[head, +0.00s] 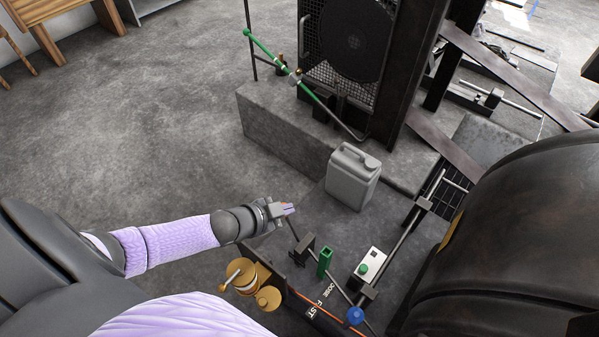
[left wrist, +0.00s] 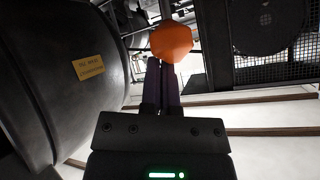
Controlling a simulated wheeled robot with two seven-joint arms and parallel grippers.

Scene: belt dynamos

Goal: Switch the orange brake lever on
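The orange knob (left wrist: 171,42) of the brake lever shows in the left wrist view, right at the tips of my left gripper (left wrist: 163,85). The gripper's two dark fingers lie close together, and the knob overlaps their ends. I cannot tell whether they touch it. In the head view, my left gripper (head: 289,209) is at the upper end of a thin dark lever rod (head: 294,228). The rod leans up from a dark bracket on the floor. The knob is mostly hidden there by the gripper. My right gripper is out of view.
A grey jerrycan (head: 352,180) stands behind the gripper. A green block (head: 325,262), a box with a green button (head: 371,264) and a blue knob (head: 355,315) are to its right. Wooden spools (head: 250,278) lie in front. A large dark drum (head: 510,220) fills the right side.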

